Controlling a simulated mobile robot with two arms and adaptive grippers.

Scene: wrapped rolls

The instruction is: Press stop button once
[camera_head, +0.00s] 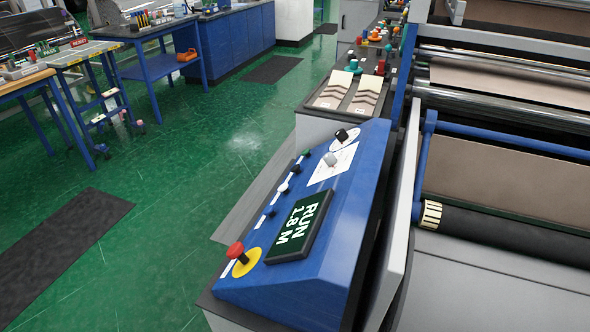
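A blue sloped control panel (343,225) stands at the middle of the head view. A row of small buttons runs along the panel's left edge, including a white one (283,188) and a green one (306,153). Their labels are too small to read, so I cannot tell which one is marked stop. Neither of my grippers is in view.
Machine rollers (490,235) fill the right side. Green floor (170,220) to the left is open, with workbenches (160,68) beyond.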

